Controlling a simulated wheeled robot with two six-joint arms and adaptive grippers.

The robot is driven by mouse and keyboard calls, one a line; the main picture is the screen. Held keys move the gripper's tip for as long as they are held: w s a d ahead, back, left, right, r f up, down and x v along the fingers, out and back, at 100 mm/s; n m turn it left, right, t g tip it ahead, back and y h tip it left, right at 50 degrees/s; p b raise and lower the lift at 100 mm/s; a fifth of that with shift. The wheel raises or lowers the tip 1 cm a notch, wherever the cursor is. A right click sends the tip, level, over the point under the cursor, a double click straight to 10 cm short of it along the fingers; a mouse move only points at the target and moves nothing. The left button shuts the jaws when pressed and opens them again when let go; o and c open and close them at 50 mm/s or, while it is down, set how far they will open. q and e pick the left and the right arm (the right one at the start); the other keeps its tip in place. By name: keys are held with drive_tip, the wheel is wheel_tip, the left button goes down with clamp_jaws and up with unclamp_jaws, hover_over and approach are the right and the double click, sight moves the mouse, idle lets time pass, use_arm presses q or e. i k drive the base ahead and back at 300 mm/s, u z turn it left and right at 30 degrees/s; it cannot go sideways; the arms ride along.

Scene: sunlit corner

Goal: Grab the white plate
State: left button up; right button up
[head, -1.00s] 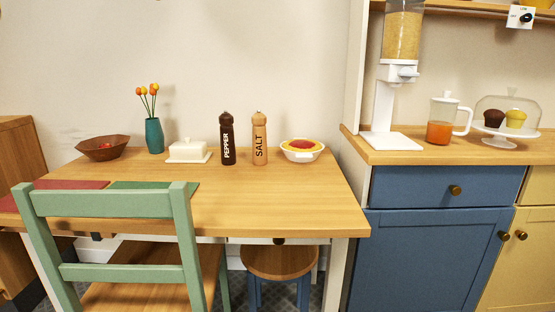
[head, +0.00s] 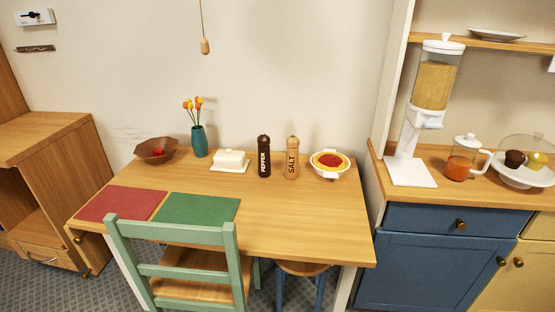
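A white plate (head: 496,35) lies on the wooden wall shelf at the top right in the head view. It is seen nearly edge-on, so its upper face is mostly hidden. Neither of my grippers is in view, so I cannot see where they are relative to the plate.
Below the shelf (head: 470,42) stand a cereal dispenser (head: 433,85), a jug (head: 464,158) and a domed cake stand (head: 525,173). The table (head: 300,220) holds a pie dish (head: 330,164), mills and a vase (head: 199,141). A green chair (head: 172,232) stands in front.

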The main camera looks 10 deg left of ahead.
sight(491, 36)
drive_tip(key=z, duration=0.4)
drive_tip(key=k, duration=0.5)
drive_tip(key=z, duration=1.6)
drive_tip(key=i, duration=1.6)
